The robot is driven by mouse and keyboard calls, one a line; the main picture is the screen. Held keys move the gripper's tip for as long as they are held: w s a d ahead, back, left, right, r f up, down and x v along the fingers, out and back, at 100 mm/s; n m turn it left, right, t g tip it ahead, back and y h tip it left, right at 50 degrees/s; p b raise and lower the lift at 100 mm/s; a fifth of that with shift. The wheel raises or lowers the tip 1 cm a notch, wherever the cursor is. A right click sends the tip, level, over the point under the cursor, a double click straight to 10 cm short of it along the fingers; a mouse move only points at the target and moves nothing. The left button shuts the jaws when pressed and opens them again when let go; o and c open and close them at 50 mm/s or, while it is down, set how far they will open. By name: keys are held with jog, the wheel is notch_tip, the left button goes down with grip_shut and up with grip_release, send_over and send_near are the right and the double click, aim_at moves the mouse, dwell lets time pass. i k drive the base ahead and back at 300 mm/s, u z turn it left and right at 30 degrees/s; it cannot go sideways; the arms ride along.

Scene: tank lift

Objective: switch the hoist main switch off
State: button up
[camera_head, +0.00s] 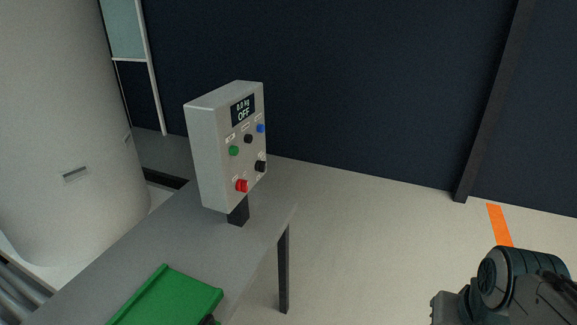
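The hoist control box (226,150) is a pale grey box on a short dark post on the grey table. Its small display (243,109) reads "0.0 kg" and "OFF". Low on its face are a red knob-like control (242,186) and a black one (261,166). Above them are a green button (234,151), a black button (248,139) and a blue button (261,128). The labels are too small to read, so I cannot tell by label which control is the main switch. Part of my dark arm shows at the lower right, well apart from the box; no gripper fingers show.
The grey table (256,221) has a green tray (172,296) near its front. A large pale tank (65,130) stands at the left. Behind is a dark wall (370,90) with a post (490,105). The floor right of the table is clear, with an orange stripe (499,224).

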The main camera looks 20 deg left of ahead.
aim_at(242, 185)
jog(key=u, duration=0.5)
jog(key=i, duration=0.9)
jog(key=u, duration=0.65)
